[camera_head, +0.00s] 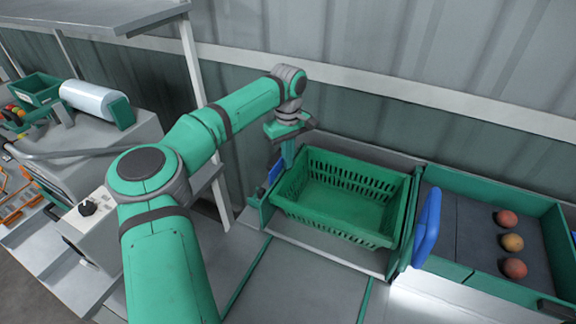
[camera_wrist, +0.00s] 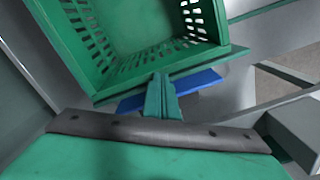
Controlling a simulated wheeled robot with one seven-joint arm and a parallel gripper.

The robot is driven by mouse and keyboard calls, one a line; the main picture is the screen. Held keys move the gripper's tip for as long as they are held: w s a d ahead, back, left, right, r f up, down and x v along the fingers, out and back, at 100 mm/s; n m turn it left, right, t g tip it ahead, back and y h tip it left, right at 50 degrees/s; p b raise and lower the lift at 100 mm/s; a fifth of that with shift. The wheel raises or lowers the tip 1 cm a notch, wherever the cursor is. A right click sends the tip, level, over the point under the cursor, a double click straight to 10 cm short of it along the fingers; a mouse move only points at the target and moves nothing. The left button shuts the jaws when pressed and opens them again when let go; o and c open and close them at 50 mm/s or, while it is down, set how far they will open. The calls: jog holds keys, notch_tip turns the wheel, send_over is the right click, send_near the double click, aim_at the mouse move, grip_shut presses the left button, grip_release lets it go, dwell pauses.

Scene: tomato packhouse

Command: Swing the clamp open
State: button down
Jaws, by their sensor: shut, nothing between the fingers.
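A green slatted crate (camera_head: 345,205) sits empty in a bay of the bench; its corner and slotted walls also fill the top of the wrist view (camera_wrist: 150,30). A blue clamp pad (camera_head: 427,228) stands upright at the crate's right side, swung out from the bay's edge. A second blue pad (camera_head: 275,172) is at the crate's left side, partly hidden by my gripper; in the wrist view the blue pad (camera_wrist: 205,79) shows behind the fingers. My gripper (camera_head: 288,160) points down beside the crate's left wall, shut and empty. Contact with the pad cannot be told.
A green-walled dark tray (camera_head: 460,270) with three tomatoes (camera_head: 512,242) lies to the right. Grey bench top is clear in front of the crate. A machine with a white roll (camera_head: 88,100) and a post stand at left; a corrugated wall is behind.

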jog(key=shift+w+a, duration=0.2)
jog(key=shift+a, duration=0.5)
notch_tip(320, 180, up, 9)
jog(key=d, duration=0.2)
jog(key=shift+s, duration=0.4)
jog(key=shift+d, duration=0.15)
